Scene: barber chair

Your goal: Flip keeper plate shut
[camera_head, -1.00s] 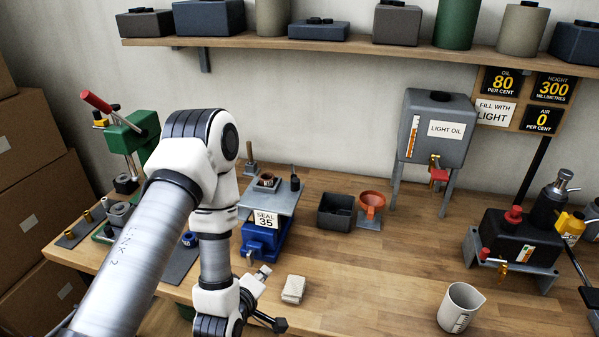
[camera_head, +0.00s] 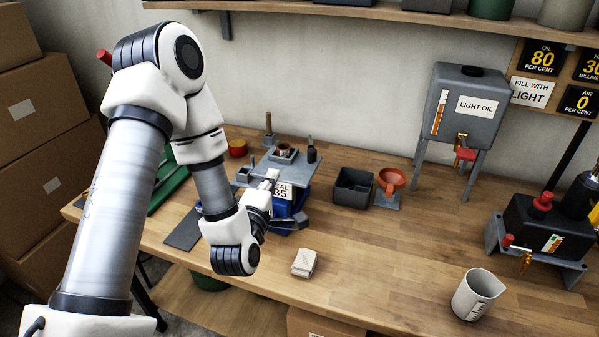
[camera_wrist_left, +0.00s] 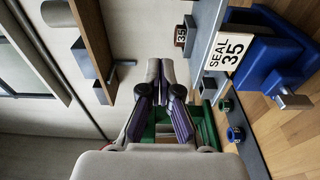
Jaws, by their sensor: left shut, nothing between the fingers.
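The blue vise (camera_head: 276,222) on the bench carries a grey top plate (camera_head: 297,167) and a white SEAL 35 sign (camera_head: 286,192). A small square block with a round brown part (camera_head: 284,150) sits on the plate, beside a dark peg (camera_head: 311,152). I cannot tell which piece is the keeper plate. My left gripper (camera_head: 271,176) is at the front left of the vise, partly covering the sign. In the left wrist view, the gripper (camera_wrist_left: 160,72) is shut and empty; the sign (camera_wrist_left: 228,50) and vise are to its right. My right gripper is not in view.
A dark bin (camera_head: 352,187) and an orange funnel (camera_head: 391,180) stand right of the vise. A pale block (camera_head: 305,263) lies in front, and a white measuring cup (camera_head: 477,295) stands at the front right. The light oil tank (camera_head: 468,105) is behind.

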